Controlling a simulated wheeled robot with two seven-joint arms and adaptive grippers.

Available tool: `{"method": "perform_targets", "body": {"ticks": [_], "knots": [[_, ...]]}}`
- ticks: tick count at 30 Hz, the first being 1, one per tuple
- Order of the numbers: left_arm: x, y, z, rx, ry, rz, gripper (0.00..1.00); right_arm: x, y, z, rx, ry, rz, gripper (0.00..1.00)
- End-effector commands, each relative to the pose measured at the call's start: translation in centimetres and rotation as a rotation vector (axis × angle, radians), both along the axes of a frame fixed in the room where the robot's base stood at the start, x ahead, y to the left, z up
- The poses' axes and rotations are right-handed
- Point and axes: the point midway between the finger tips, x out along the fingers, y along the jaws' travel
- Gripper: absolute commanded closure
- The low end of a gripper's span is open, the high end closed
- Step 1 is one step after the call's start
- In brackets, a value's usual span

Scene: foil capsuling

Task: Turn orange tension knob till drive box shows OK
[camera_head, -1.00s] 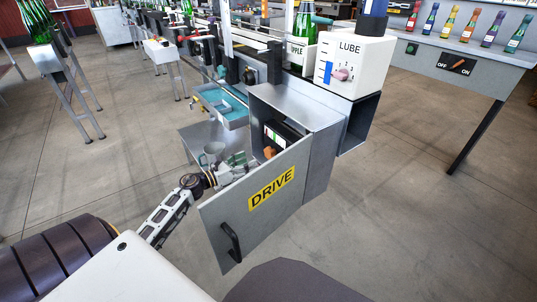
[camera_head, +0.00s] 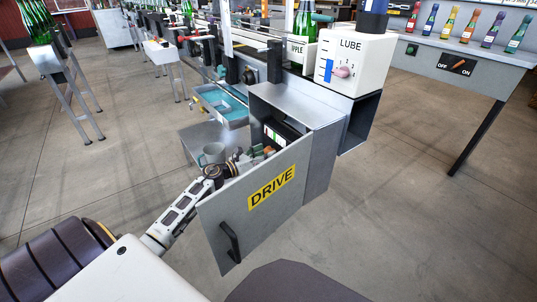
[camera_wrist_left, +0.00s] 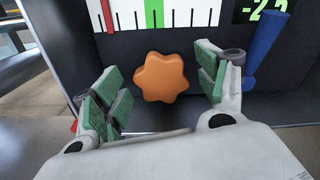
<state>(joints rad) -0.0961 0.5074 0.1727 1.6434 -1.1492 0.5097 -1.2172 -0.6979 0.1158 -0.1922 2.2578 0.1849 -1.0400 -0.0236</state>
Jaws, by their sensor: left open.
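The orange tension knob (camera_wrist_left: 162,77) is a star-shaped knob on the dark face of the drive box, seen in the left wrist view. My left gripper (camera_wrist_left: 158,88) is open, with green finger pads on both sides of the knob and gaps between. Above the knob is a white gauge (camera_wrist_left: 165,14) with a green band and a red mark at its left. A dark display (camera_wrist_left: 262,12) shows green digits that read about -2.2, partly cut off. In the head view the left gripper (camera_head: 262,154) reaches into the drive box (camera_head: 297,105) behind the open door. My right gripper is not seen.
The open DRIVE door (camera_head: 255,205) with a black handle (camera_head: 230,242) stands close beside my left arm. A blue lever-like part (camera_wrist_left: 268,45) is right of the fingers. A LUBE box (camera_head: 352,65) stands above.

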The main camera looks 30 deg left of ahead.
Motion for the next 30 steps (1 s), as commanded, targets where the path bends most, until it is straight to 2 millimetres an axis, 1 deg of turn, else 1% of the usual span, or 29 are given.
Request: {"method": "perform_targets", "body": {"ticks": [3, 9, 20, 30], "knots": [[0.8, -0.3, 0.0, 0.001, -0.002, 0.0, 0.27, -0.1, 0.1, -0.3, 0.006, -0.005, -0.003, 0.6], [1.5, -0.6, 0.0, 0.001, -0.002, 0.0, 0.27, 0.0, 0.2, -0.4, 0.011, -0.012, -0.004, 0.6], [1.6, -0.7, 0.0, 0.001, 0.0, 0.0, 0.27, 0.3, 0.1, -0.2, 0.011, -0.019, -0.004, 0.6], [1.6, -0.6, 0.0, 0.001, 0.0, 0.0, 0.71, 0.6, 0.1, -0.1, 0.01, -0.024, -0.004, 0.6]]}}
